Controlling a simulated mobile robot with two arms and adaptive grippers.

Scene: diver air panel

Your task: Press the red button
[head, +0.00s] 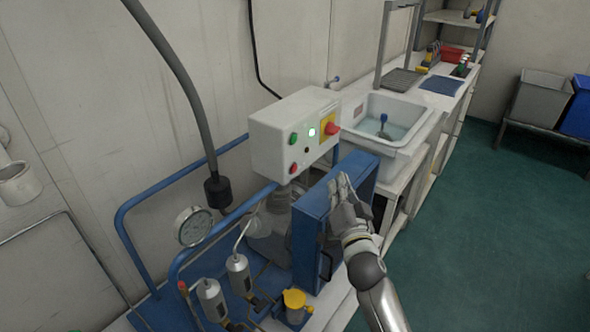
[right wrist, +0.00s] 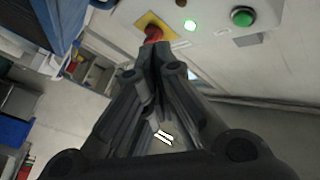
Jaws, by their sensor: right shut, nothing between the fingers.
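A white control box (head: 280,135) stands above the blue frame. A round red button (head: 293,168) is low on its face, below a green button (head: 293,138). A red mushroom knob (head: 332,128) on a yellow plate is at the right end. My right gripper (head: 341,181) is shut and empty, below and right of the box, by the blue case's top. In the right wrist view its fingertips (right wrist: 150,52) appear just below the red knob (right wrist: 153,34); contact cannot be told. The low red button is not visible there. My left gripper is not in view.
A lit green lamp (head: 311,131) and a dark button (head: 308,149) are on the box. The blue case (head: 310,235) stands below it. A gauge (head: 193,226) and blue rails are left. A sink (head: 400,115) is behind; green floor (head: 500,220) is clear at right.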

